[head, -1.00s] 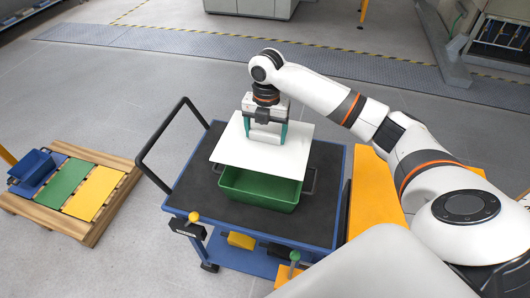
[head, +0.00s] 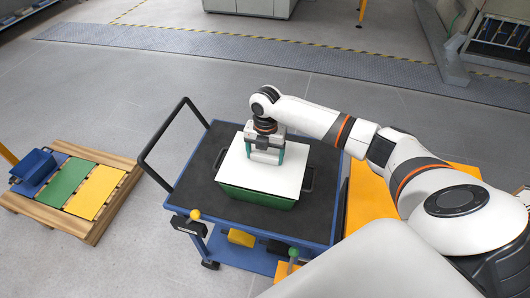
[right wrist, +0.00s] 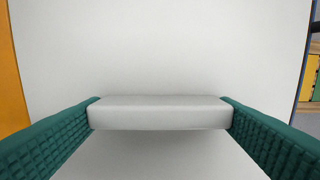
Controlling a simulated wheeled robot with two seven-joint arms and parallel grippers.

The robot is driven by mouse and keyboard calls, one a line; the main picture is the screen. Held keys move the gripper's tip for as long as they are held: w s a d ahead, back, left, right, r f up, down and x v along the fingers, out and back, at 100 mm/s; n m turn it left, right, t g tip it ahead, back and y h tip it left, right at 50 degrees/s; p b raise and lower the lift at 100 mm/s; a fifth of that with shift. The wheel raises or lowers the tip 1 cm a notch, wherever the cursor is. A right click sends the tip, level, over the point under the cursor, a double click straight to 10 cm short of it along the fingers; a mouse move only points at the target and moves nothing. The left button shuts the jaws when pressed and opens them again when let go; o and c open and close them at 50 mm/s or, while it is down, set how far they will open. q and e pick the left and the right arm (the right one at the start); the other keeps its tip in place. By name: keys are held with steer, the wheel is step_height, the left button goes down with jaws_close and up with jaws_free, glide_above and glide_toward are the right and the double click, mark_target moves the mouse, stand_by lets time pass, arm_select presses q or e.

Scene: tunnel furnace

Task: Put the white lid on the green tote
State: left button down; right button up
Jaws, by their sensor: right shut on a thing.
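The white lid (head: 262,178) lies over the top of the green tote (head: 256,197) on the cart and nearly covers it. Only the tote's front side shows below the lid's front edge. Whether the lid is seated on the rim all round cannot be told. My right gripper (head: 265,157) points down and is shut on the lid's raised handle. In the right wrist view the white handle (right wrist: 160,112) sits between the teal finger pads, above the lid's flat surface. My left gripper is not in view.
The blue cart (head: 190,190) has a dark top with free room around the tote and a black push handle (head: 160,145) at left. An orange surface (head: 368,195) is at right.

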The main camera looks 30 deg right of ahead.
steer(key=shift+f, duration=0.5)
steer(key=o, duration=1)
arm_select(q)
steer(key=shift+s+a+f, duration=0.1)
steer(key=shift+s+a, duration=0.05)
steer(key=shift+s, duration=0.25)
arm_select(e)
steer(key=shift+r, duration=0.1)
steer(key=shift+r, duration=0.2)
arm_select(q)
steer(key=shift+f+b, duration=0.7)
steer(key=shift+b, duration=0.05)
arm_select(e)
step_height(320, 180, up, 13)
steer(key=shift+w+d+f, duration=0.15)
